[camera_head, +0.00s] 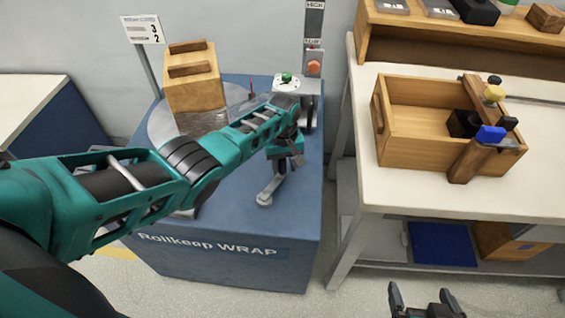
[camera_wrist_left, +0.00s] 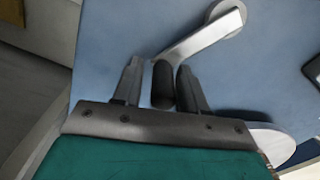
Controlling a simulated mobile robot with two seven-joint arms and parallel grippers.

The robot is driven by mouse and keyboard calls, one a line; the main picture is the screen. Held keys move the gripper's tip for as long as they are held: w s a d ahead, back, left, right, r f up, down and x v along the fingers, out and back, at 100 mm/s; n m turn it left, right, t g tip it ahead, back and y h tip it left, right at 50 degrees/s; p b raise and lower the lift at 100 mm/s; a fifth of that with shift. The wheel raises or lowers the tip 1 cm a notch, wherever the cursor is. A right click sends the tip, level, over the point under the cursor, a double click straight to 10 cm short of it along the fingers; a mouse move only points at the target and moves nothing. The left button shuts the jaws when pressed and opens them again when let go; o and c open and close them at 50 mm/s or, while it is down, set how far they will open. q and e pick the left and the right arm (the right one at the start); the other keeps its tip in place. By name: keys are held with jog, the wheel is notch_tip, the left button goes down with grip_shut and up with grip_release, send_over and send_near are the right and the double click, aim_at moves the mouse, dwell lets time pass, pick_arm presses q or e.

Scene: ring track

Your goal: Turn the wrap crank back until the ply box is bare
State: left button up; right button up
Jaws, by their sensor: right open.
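The ply box (camera_head: 192,78) stands on the round turntable (camera_head: 157,122) at the back left of the blue wrap station (camera_head: 250,225). Its upper part is bare wood with dark slats on top. Clear film (camera_head: 203,121) shows around its lower part. The wrap crank (camera_head: 269,190) has a flat metal arm, which also shows in the left wrist view (camera_wrist_left: 205,32). My left gripper (camera_head: 282,160) is at the crank. My right gripper (camera_head: 421,298) is open and empty at the bottom edge.
A post with a red button (camera_head: 314,68) and a green knob (camera_head: 287,77) stand behind my left gripper. A white bench (camera_head: 410,190) on the right bears an open wooden crate (camera_head: 400,148) with clamps. A sign (camera_head: 142,29) stands at the left. Floor shows between station and bench.

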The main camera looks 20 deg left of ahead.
pick_arm(q)
jog(key=shift+o, duration=0.7)
jog(key=shift+a, duration=0.1)
jog(key=shift+r, duration=0.35)
notch_tip(320, 180, up, 11)
jog(key=p, duration=0.4)
jog(key=shift+p, duration=0.35)
jog(key=shift+r, duration=0.6)
